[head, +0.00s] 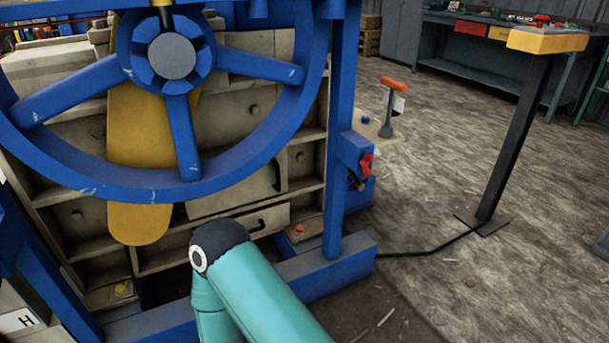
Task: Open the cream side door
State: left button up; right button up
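The crusher's cream side is behind the big blue wheel (180,110). A cream panel (243,177) right of the yellow arm has an upright black handle (278,175) near its right edge. Below it, a lower cream panel (270,218) has a slanted black handle (257,226). Both panels look closed against the frame; I cannot tell which one is the side door. One of my teal arms reaches up from the bottom centre, and its bent dark joint covers part of the lower panel. Neither of my grippers shows.
A blue upright (343,120) and blue base beam (325,270) edge the crusher on the right. A blue box with a red switch (366,164) juts out there. A black post (512,145) with a yellow top stands right, its cable crossing the floor. Open floor lies between.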

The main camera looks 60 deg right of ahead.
aim_at(272, 180)
jog(key=z, duration=0.25)
jog(key=k, duration=0.6)
jog(key=z, duration=1.05)
jog(key=i, duration=1)
